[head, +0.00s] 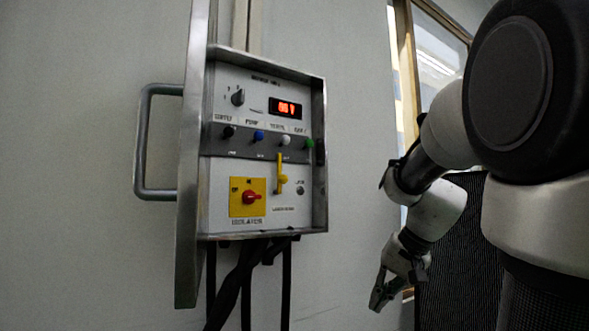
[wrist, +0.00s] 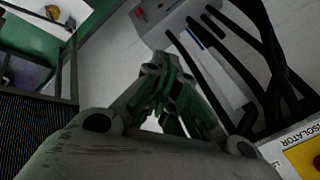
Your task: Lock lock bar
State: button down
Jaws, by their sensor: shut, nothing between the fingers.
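The lock bar (head: 280,174) is a yellow bar on the lower right of the control panel (head: 220,170) in the head view. It stands about upright, with a yellow knob at its middle right. The lock bar does not show there.
A red rotary switch (head: 250,197) sits on a yellow plate left of the bar. Above are a red display (head: 286,108), a black knob (head: 238,97) and several coloured buttons. The open metal door (head: 192,160) with its handle (head: 145,140) stands left. Black cables (head: 240,280) hang below.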

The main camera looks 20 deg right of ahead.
jog(key=w+d+r+m+t+y, duration=0.1)
jog(key=w+d+r+m+t, duration=0.15)
jog(key=w+r, duration=0.4)
jog(key=w+d+r+m+t+y, duration=0.1)
jog(key=w+r+m+t, duration=0.15)
jog(key=w+r, duration=0.35)
jog(key=w+a+r+t+y, duration=0.1)
jog(key=w+a+r+t, duration=0.1)
jog(key=r, duration=0.6)
jog(key=w+a+r+t+y, duration=0.2)
jog(key=r+t, duration=0.1)
jog(key=r, duration=0.6)
jog(key=shift+r+y, duration=0.25)
jog(key=shift+y, duration=0.05)
jog(key=shift+a, duration=0.15)
jog(key=x, duration=1)
jog(key=shift+a, duration=0.1)
jog(key=a, duration=0.1)
jog(key=s+a, duration=0.1)
jog(key=shift+a, duration=0.9)
